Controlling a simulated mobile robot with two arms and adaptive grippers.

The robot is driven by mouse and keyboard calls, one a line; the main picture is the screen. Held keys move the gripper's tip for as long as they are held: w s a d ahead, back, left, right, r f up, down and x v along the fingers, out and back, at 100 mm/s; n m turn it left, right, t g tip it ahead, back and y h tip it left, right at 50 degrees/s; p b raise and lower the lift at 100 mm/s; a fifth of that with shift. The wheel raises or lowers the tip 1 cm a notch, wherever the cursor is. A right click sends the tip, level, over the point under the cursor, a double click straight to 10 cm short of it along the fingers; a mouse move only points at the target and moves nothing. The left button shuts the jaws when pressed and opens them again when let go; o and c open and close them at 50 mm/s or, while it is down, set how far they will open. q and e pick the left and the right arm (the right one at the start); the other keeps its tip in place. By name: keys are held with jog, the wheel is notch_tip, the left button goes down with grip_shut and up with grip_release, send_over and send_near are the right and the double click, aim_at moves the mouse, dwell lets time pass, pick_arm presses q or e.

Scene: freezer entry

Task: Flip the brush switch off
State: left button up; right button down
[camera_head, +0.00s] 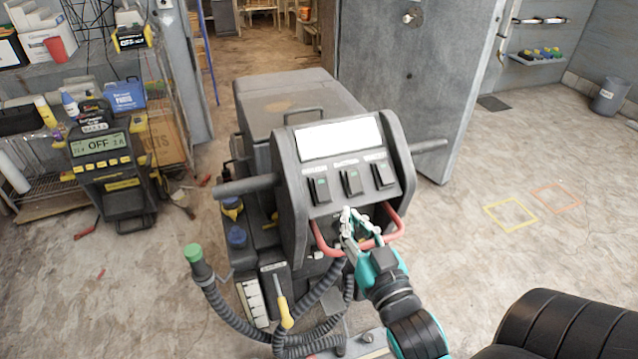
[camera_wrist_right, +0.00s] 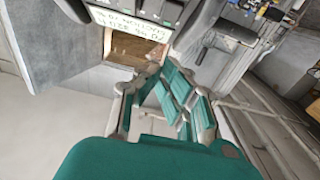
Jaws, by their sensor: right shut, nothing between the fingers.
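Three dark rocker switches sit in a row on the machine's grey sloped console (camera_head: 296,190): a left switch (camera_head: 320,189), a middle switch (camera_head: 351,182) and a right switch (camera_head: 383,176). The left and middle ones show a small green mark. The labels above them are too small to read, so I cannot tell which is the brush switch. My right gripper (camera_head: 350,222) is shut and empty, just below the middle switch and apart from it, by the red handle. It also shows in the right wrist view (camera_wrist_right: 165,75). My left gripper is not in view.
A red handle (camera_head: 325,242) loops below the console, and grey bars stick out at both sides. A hose with a green cap (camera_head: 193,253) and a yellow-handled tool (camera_head: 284,310) are at the front left. Shelves stand left. The floor at right is open.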

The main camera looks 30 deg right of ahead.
jog(key=shift+s+d+r, duration=0.1)
jog(key=shift+r, duration=0.05)
jog(key=p, duration=0.2)
send_over(330, 184)
jog(key=s+a, duration=0.4)
jog(key=s, duration=0.1)
jog(key=f, duration=0.1)
jog(key=shift+w+d+f, duration=0.3)
jog(key=shift+w+f, duration=0.25)
jog(key=shift+f, duration=0.05)
